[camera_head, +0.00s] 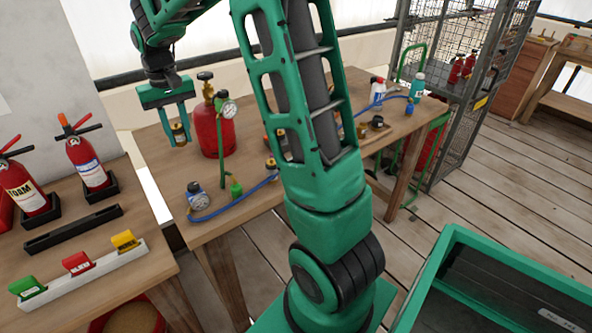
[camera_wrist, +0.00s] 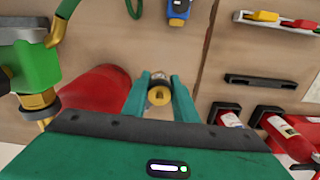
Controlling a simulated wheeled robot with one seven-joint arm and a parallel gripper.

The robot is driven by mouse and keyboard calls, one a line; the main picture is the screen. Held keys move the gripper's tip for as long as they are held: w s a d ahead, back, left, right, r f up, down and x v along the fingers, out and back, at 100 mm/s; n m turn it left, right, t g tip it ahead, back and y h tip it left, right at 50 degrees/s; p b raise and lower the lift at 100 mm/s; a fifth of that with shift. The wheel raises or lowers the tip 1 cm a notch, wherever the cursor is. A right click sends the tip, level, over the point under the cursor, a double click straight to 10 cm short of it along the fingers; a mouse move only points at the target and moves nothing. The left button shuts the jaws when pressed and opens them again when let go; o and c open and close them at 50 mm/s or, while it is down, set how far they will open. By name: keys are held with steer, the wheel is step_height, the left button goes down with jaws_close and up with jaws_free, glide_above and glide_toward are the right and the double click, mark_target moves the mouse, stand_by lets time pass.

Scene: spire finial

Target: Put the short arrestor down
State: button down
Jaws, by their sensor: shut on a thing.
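The short arrestor (camera_head: 180,135) is a small brass cylinder with a darker band. My gripper (camera_head: 178,131) points down and is shut on it, left of the red gas cylinder (camera_head: 208,131) over the wooden table. In the wrist view the arrestor (camera_wrist: 159,95) sits between the two green fingers of my gripper (camera_wrist: 159,90), its round brass end facing the camera. Whether its far end touches the table top (camera_head: 158,166) is hard to tell.
The regulator (camera_wrist: 33,62) is close to my gripper. Fire extinguishers (camera_head: 86,160) stand on the left bench. My arm hides the table's middle.

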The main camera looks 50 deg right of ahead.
steer(key=s+d+r, duration=0.4)
steer(key=s, duration=0.4)
steer(key=s+d+r, duration=0.3)
steer(key=s, duration=0.6)
steer(key=s+d+f, duration=0.7)
steer(key=s, duration=0.3)
steer(key=shift+n, duration=0.3)
steer(key=w+d+f, duration=0.1)
steer(key=d+f, duration=0.1)
steer(key=d, duration=0.1)
steer(key=w+d+f, duration=0.1)
steer(key=d+f, duration=0.1)
steer(key=d, duration=0.1)
steer(key=w+d+f, duration=0.1)
steer(key=d+f, duration=0.1)
steer(key=d, duration=0.1)
steer(key=shift+w+d+f, duration=0.2)
steer(key=shift+d+f, duration=0.15)
steer(key=shift+d, duration=0.05)
steer(key=shift+w+d+f, duration=0.15)
steer(key=shift+d+f, duration=0.15)
steer(key=shift+d, duration=0.05)
steer(key=shift+f, duration=1.9)
steer(key=c, duration=1.4)
jaws_free()
steer(key=shift+f, duration=0.1)
steer(key=shift+c, duration=0.2)
